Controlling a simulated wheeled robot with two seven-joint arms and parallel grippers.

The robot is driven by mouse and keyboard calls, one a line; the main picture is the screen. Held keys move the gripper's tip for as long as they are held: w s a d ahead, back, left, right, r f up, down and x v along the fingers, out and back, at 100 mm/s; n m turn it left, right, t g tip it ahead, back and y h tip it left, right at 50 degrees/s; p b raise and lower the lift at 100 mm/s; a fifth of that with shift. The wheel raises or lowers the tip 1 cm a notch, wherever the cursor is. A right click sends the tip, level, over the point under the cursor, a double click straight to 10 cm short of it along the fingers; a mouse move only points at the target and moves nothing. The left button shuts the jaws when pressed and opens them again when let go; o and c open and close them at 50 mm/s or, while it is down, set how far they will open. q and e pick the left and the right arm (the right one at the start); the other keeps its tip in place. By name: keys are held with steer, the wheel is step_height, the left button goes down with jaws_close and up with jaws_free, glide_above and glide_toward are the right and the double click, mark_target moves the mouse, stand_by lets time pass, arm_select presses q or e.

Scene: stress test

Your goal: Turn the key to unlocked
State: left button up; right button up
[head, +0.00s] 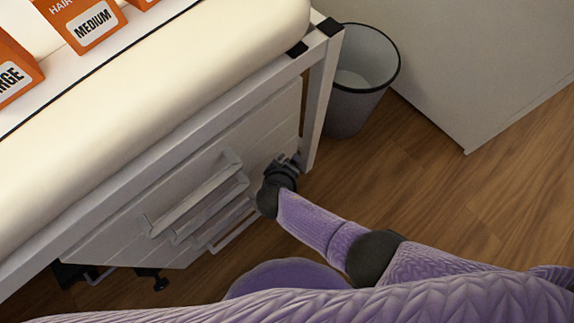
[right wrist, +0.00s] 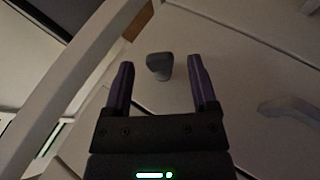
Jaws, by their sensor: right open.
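A small grey key (right wrist: 160,66) sticks out of the pale cabinet front in the right wrist view. My right gripper (head: 292,161) is at the upper right end of the cabinet front (head: 272,120) in the head view. Its two purple fingers are spread open in the right wrist view, with the key showing between their tips. The fingers appear apart from the key; how far it lies beyond them I cannot tell. In the head view the key is hidden or too small to make out. My left gripper is not in view.
Several light bar handles (head: 195,198) stick out from the cabinet front left of my right gripper. A table leg (head: 318,100) and grey bin (head: 363,75) stand close by.

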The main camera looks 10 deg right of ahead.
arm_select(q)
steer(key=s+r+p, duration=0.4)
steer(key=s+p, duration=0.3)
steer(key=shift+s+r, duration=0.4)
arm_select(e)
steer(key=v, duration=1)
